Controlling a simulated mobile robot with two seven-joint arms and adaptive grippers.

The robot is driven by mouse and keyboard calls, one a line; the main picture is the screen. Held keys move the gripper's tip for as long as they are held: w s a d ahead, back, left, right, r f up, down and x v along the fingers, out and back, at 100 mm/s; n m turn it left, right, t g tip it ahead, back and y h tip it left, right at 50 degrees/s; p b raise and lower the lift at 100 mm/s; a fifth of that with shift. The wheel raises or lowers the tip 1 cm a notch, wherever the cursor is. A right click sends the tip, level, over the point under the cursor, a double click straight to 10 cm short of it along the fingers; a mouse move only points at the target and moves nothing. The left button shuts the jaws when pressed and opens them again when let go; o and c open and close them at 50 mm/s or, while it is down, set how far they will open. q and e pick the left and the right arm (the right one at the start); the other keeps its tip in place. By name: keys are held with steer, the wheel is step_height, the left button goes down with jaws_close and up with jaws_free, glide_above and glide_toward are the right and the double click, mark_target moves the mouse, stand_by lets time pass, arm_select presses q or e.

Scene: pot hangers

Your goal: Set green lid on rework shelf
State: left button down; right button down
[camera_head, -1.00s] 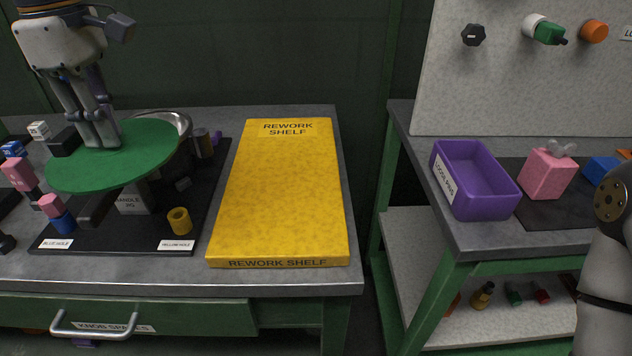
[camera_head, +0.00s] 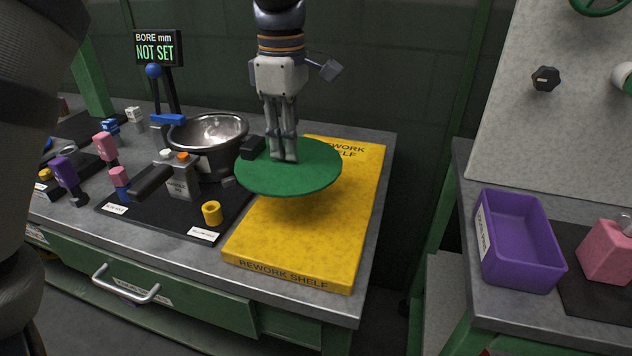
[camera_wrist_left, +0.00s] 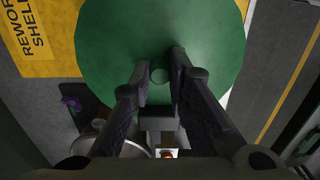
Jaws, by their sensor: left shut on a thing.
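The green lid (camera_head: 310,172) is a flat round disc in the head view, held level over the left part of the yellow rework shelf (camera_head: 300,235). A shadow lies on the shelf below it, and I cannot tell how large the gap is. In the left wrist view the lid (camera_wrist_left: 150,35) fills the upper middle between and beyond the fingers (camera_wrist_left: 158,80). The shelf (camera_wrist_left: 40,62) shows there at the upper left. My right gripper is not in view.
Pink and purple knobs stand further left. A purple bin (camera_head: 520,240) is on the right bench, across a gap. The shelf's front is clear.

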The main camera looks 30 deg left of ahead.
mark_target(311, 154)
arm_select(q)
steer(key=w+d+f, duration=0.2)
steer(key=f, duration=0.3)
steer(key=shift+w+d+f, duration=0.1)
steer(key=shift+w+d, duration=0.3)
steer(key=f, duration=0.3)
steer(key=shift+w+d, duration=0.1)
steer(key=shift+d, duration=0.1)
steer(key=shift+f, duration=0.1)
steer(key=shift+f, duration=0.1)
steer(key=c, duration=1.5)
jaws_free()
steer(key=shift+f, duration=0.1)
steer(key=shift+c, duration=0.2)
step_height(311, 154, up, 12)
steer(key=shift+r+b, duration=0.15)
steer(key=shift+b, duration=0.2)
